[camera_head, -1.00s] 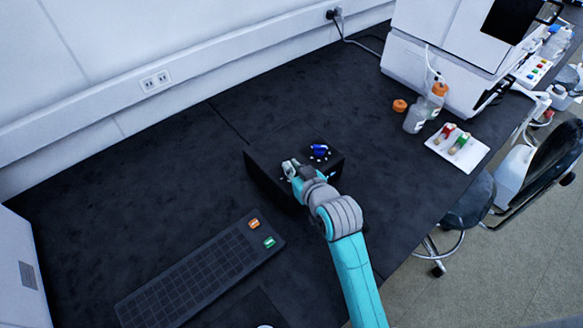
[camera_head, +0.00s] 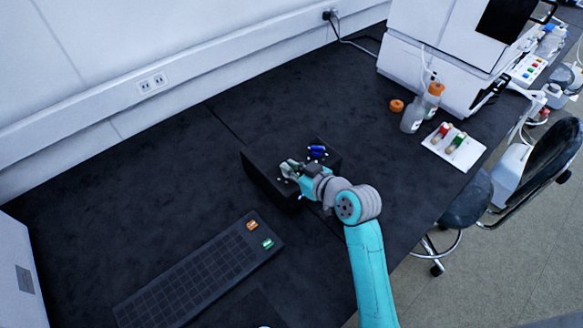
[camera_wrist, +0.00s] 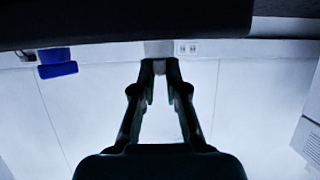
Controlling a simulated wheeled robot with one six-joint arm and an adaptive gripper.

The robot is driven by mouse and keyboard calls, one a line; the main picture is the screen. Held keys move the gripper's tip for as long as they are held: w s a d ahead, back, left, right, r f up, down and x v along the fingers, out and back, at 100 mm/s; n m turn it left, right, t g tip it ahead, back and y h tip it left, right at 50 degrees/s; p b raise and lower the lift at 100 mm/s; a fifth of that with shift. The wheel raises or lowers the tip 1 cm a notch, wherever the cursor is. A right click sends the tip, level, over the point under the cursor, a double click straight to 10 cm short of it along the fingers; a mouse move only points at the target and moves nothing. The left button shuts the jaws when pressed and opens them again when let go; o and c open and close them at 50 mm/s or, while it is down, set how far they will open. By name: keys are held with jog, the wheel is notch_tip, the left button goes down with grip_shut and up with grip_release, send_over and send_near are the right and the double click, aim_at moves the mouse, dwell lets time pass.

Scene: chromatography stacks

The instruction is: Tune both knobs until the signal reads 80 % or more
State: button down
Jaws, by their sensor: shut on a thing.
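A black box (camera_head: 262,176) stands on the dark bench in the head view, with white marks around the knobs on its top. A blue knob (camera_head: 317,150) sits free on the right part of the top; it also shows at upper left in the wrist view (camera_wrist: 57,63). My gripper (camera_head: 288,168) is at the left part of the top, shut on the other knob. My arm hides the box's front right, and I cannot read any signal value.
A dark keyboard-like panel (camera_head: 195,280) with an orange and a green key lies at lower left. Bottles (camera_head: 412,118), an orange cap (camera_head: 396,106) and a white tray (camera_head: 466,160) with coloured-cap vials stand to the right. The bench behind the box is clear.

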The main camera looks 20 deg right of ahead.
jog(key=shift+f, duration=0.1)
jog(key=c, duration=1.2)
grip_release()
jog(key=shift+s, duration=0.1)
jog(key=v, duration=1.1)
jog(key=shift+s+r, duration=0.3)
jog(key=shift+d, duration=0.15)
